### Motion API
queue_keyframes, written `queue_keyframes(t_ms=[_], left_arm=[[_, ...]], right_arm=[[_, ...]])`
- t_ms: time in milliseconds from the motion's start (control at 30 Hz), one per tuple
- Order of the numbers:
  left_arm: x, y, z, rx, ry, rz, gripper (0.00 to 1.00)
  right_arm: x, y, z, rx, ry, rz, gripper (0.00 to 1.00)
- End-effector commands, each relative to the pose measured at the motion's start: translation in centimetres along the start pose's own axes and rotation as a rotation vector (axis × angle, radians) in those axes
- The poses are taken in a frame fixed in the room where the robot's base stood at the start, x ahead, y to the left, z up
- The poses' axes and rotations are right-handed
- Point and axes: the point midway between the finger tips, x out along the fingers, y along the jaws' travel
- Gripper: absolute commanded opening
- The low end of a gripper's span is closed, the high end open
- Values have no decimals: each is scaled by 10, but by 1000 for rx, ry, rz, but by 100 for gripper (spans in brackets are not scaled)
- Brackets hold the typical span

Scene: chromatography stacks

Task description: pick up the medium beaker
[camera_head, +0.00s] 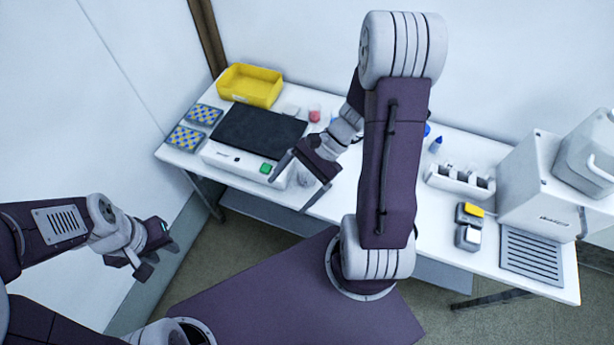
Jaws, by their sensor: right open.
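My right gripper (290,194) is open over the front edge of the white table, just right of the black-topped instrument. A small clear vessel (304,178) shows faintly between its spread fingers; it looks like a glass beaker, but its size is hard to judge. I cannot tell whether the fingers touch it. A small vessel with red contents (314,114) stands further back, partly beside my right arm. My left gripper (158,254) hangs off the table at the left, away from everything; its finger opening is unclear.
The white table (412,256) holds a yellow bin (250,85), blue-yellow racks (186,138), a black-topped instrument (259,131), a white holder (459,182), a blue-capped bottle (436,145) and a large white machine (537,190). My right arm hides the table's middle.

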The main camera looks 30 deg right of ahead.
Motion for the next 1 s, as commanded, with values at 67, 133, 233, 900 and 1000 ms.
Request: queue_keyframes(t_ms=[67, 133, 233, 900, 1000], left_arm=[[22, 0, 2, 0, 0, 0, 35], [36, -1, 4, 0, 0, 0, 35], [58, -1, 6, 0, 0, 0, 35], [80, -2, 8, 0, 0, 0, 35], [80, -2, 8, 0, 0, 0, 35]], right_arm=[[6, -6, -32, 153, -69, -135, 89], [2, -12, -61, 290, -131, -274, 89], [-8, -10, -116, 491, -210, -501, 89], [-16, -4, -206, 786, -311, -886, 89], [-14, -5, -206, 786, -310, -887, 89]])
